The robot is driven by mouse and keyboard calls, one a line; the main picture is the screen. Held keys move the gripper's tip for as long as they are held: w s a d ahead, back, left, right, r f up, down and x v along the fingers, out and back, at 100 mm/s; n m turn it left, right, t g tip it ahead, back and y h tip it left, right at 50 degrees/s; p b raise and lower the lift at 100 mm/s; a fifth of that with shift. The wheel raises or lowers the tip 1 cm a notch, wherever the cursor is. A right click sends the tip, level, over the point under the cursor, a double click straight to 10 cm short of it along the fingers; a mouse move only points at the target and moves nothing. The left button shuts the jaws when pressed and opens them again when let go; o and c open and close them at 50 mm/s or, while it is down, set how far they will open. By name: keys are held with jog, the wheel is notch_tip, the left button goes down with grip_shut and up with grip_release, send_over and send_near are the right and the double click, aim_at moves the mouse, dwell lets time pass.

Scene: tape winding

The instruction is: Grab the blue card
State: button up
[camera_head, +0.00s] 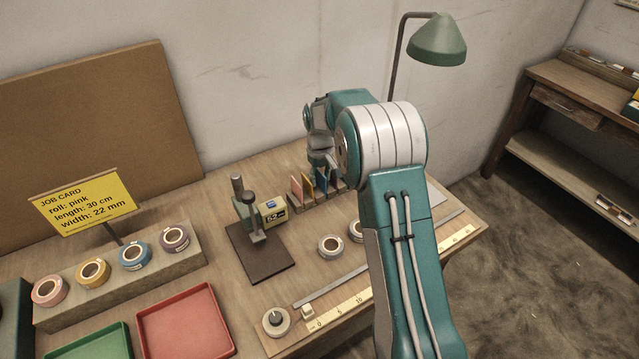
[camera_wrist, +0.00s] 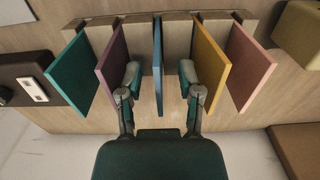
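The blue card (camera_wrist: 157,60) stands upright, nearly edge-on, in the middle slot of a wooden rack (camera_wrist: 135,25) in the wrist view. My gripper (camera_wrist: 160,76) is open, with one finger on each side of the blue card and a gap on both sides. The left finger is close to a purple card (camera_wrist: 110,62) and the right finger is close to a yellow card (camera_wrist: 210,58). In the head view my gripper (camera_head: 320,158) is over the rack, and my arm hides part of the cards.
A teal card (camera_wrist: 75,72) and a pink card (camera_wrist: 250,65) stand at the rack's ends. In the head view, a stamp-like press (camera_head: 250,215) stands left of the rack and grey rolls (camera_head: 330,246) lie in front. A lamp (camera_head: 437,42) rises behind.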

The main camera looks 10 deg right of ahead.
jog(key=shift+d+f, duration=0.1)
jog(key=shift+f, duration=0.5)
grip_shut()
jog(key=shift+r, duration=0.1)
jog(key=shift+r, duration=0.25)
jog(key=r, duration=0.3)
jog(key=shift+s+r, duration=0.2)
jog(key=shift+s, duration=0.1)
jog(key=s+d+r, duration=0.1)
jog(key=s+r, duration=0.8)
jog(key=s, duration=0.4)
jog(key=shift+s+d, duration=0.15)
jog(key=shift+d, duration=0.15)
